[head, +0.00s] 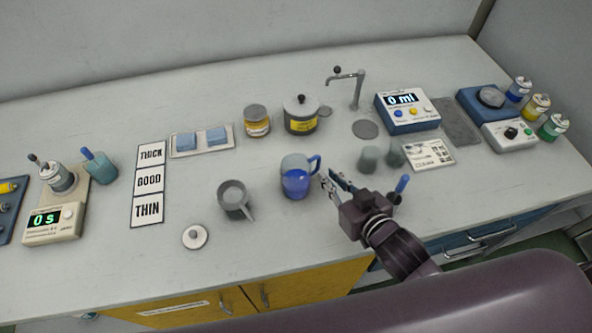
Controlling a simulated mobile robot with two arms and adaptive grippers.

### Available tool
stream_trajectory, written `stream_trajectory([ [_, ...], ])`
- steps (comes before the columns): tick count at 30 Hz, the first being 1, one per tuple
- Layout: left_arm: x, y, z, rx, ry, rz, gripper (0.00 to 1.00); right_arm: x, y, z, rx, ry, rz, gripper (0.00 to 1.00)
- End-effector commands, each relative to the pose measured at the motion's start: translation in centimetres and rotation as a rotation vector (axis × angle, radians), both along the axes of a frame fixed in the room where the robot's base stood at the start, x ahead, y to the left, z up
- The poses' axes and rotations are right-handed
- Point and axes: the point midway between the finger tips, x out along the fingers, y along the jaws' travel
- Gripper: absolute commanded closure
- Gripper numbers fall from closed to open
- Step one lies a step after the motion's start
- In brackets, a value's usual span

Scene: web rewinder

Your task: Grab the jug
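The jug (297,178) is a small pale vessel with blue liquid low in it and a blue handle on its right side. It stands upright on the light grey worktop near the middle. My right gripper (331,181) is just right of the jug, low over the worktop, with its fingers pointing at the handle side. Its two fingers look apart, with nothing seen between them. Whether a fingertip touches the handle cannot be told. My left gripper is not in view.
A grey pan-like cup (234,199) and a round lid (195,237) lie left of the jug. Grey cups (370,160) stand close behind my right gripper. A blue-handled tool (402,184) is right of it. A lidded pot (300,114) and a tap (357,90) stand behind.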

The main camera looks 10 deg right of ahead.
Motion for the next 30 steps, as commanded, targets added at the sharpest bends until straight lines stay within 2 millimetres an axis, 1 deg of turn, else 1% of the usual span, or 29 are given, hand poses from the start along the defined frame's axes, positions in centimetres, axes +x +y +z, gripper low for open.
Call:
stream_trajectory([
  [1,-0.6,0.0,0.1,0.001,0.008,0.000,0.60,0.6,0.1,0.0,-0.001,-0.002,-0.001,0.88],
  [3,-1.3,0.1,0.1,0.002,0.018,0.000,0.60,1.2,0.3,-0.2,0.000,-0.002,0.000,0.88],
  [7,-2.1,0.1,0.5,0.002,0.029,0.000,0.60,2.2,0.6,-0.5,0.000,-0.002,0.000,0.88],
  [12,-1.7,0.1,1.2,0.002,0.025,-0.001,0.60,4.5,1.3,-1.1,0.000,-0.002,0.000,0.88],
  [16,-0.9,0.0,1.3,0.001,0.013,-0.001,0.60,5.6,1.6,-1.8,-0.001,0.000,0.000,0.88],
  [20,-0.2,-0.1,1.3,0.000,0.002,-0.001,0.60,6.0,1.7,-2.1,-0.001,0.000,0.001,0.88],
  [25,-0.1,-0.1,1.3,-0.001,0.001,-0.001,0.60,5.9,1.7,-2.1,-0.001,0.000,0.001,0.88],
  [26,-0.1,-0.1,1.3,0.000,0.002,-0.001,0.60,5.9,1.7,-2.1,-0.001,0.000,0.001,0.90],
  [28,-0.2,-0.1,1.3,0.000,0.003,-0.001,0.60,5.9,1.7,-2.1,-0.001,0.000,0.001,0.98],
  [29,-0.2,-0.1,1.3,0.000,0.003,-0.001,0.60,5.9,1.7,-2.1,-0.001,0.000,0.001,1.00],
  [30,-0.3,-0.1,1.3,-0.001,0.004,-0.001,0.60,5.9,1.7,-2.1,0.000,0.000,0.001,1.00],
])
